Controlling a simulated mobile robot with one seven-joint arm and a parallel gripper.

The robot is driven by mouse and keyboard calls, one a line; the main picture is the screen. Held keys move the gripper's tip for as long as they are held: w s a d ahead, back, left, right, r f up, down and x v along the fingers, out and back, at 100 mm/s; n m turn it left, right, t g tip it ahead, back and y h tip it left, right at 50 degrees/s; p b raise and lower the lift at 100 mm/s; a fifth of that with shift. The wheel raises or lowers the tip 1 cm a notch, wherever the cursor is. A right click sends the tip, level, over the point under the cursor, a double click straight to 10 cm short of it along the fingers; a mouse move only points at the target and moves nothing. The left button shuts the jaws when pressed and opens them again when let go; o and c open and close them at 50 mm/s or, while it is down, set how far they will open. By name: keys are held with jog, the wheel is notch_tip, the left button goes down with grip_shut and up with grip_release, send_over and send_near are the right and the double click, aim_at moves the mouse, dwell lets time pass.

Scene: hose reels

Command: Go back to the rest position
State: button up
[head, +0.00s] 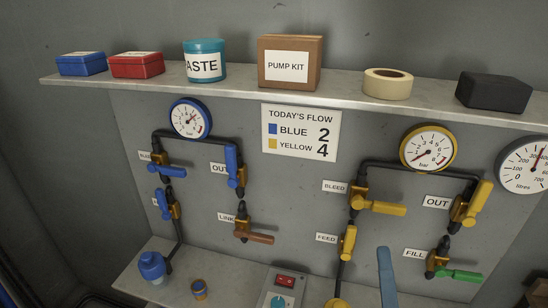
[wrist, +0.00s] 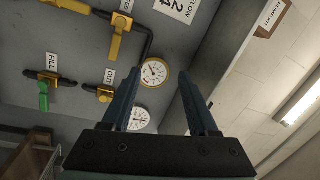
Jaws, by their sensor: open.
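In the wrist view my gripper (wrist: 160,76) is open, its two dark blue fingers apart with nothing held between them. Beyond the fingers, the wall panel appears rotated, with the yellow-rimmed gauge (wrist: 155,72) and part of the white litres gauge (wrist: 138,119). The yellow OUT valve (wrist: 103,93) and green FILL handle (wrist: 43,97) are left of the fingers, apart from them. In the head view a pale blue upright bar (head: 387,277) rises at the bottom edge; I cannot tell whether it belongs to my gripper.
A shelf (head: 222,87) above the panel holds tins, a tub, a PUMP KIT box (head: 290,63), tape (head: 388,84) and a black block (head: 494,92). Blue and yellow valves with pipes project from the wall. A lower ledge (head: 222,277) carries a blue fitting (head: 152,266) and a red-switch box (head: 285,287).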

jog(key=w+a+r+n+t+y, duration=0.1)
jog(key=w+a+r+n, duration=0.1)
jog(key=r, duration=0.2)
jog(key=w+a+r+n+t+y, duration=0.1)
jog(key=w+a+r+n, duration=0.1)
jog(key=r+n, duration=0.15)
jog(key=s+a+r+n+t, duration=0.2)
jog(key=a+r+n, duration=0.1)
jog(key=r, duration=0.6)
jog(key=s+a+r+n+t+y, duration=0.1)
jog(key=a+r+n, duration=0.3)
jog(key=r, duration=0.6)
jog(key=s+a+r+n+t, duration=0.3)
jog(key=a+r+n, duration=0.1)
jog(key=r, duration=0.6)
jog(key=shift+s+a+r+y, duration=0.15)
jog(key=shift+s+a+y, duration=0.1)
jog(key=shift+s+y, duration=0.15)
